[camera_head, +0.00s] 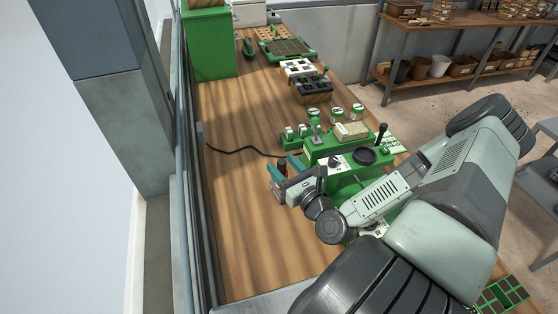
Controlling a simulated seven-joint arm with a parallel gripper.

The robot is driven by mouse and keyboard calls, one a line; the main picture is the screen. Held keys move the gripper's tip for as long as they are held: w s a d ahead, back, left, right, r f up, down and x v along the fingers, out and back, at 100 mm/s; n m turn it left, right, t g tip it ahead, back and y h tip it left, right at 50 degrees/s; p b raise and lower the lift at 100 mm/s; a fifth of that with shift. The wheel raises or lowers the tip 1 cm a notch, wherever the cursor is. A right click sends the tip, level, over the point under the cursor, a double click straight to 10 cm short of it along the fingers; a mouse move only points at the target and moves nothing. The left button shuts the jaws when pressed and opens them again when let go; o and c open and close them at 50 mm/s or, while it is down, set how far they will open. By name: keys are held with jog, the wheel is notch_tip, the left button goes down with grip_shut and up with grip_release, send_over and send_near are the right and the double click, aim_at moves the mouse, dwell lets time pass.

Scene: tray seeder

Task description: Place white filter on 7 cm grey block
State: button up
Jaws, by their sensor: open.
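My gripper (286,168) is over the wooden bench, beside the left end of the green seeder machine (345,180). Its two teal fingers are apart. A small dark shape shows between or behind them, and I cannot tell what it is. I cannot pick out the white filter or the grey block for certain. Several small whitish and grey pieces (290,131) sit on a green base just behind the gripper, too small to identify. My arm hides the right front part of the bench.
White and black cell trays (300,69) lie farther back. A green box (209,45) stands at the back left. A black cable (235,150) crosses the bench. The left and front-left bench is clear.

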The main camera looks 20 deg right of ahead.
jog(key=shift+v, duration=2.25)
